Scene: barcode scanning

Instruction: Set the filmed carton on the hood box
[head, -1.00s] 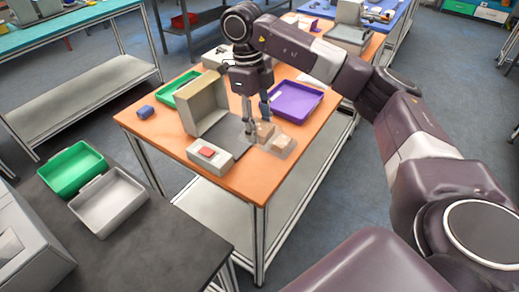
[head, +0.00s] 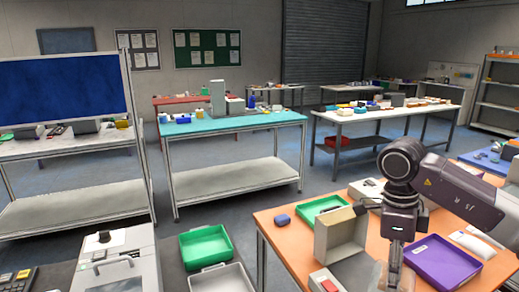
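A beige-grey box with a raised, upright panel (head: 340,238), which looks like the hood box, stands on the orange table at the lower right of the head view. My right gripper (head: 396,258) points down just to the right of it, with the picture's bottom edge close below. Something pale and partly see-through shows around its fingers, and I cannot tell whether this is the filmed carton. Whether the fingers hold anything is unclear. My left gripper is out of view.
On the orange table are a purple tray (head: 443,266) right of the gripper, a green tray (head: 305,214), a small blue item (head: 282,219) and a red-topped device (head: 324,282). Green (head: 206,243) and grey (head: 225,278) bins sit lower left. A teal table (head: 230,123) stands behind.

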